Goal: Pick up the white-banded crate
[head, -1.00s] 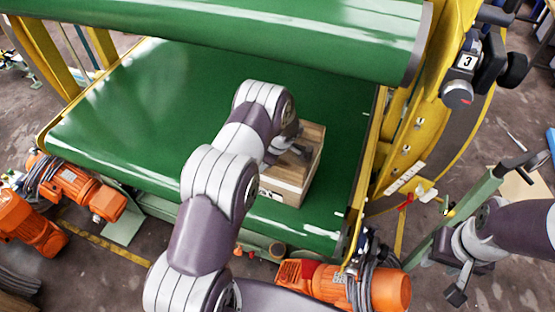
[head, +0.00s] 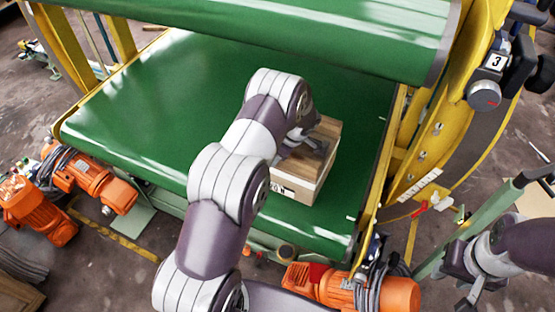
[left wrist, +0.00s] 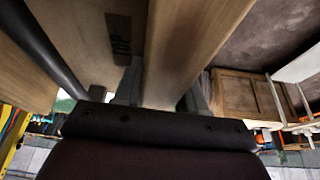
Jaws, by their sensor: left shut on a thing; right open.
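The white-banded crate (head: 299,187) is a wooden box with a pale band around its lower side and a dark mark on it. It is at the front right of the green conveyor belt (head: 150,110) in the head view. My left gripper (head: 312,149) is at its top and partly hidden by my arm. In the left wrist view the left gripper's fingers (left wrist: 160,92) are shut on a wooden wall (left wrist: 185,50) of the crate. I cannot tell whether the crate touches the belt. My right gripper (head: 470,296) is open and empty at the lower right, away from the crate.
A green roller (head: 270,30) spans the back above the belt. A yellow frame (head: 415,150) with a control knob (head: 484,95) stands on the right. Orange motors (head: 350,286) sit below the front edge and at the left. The belt's left side is clear.

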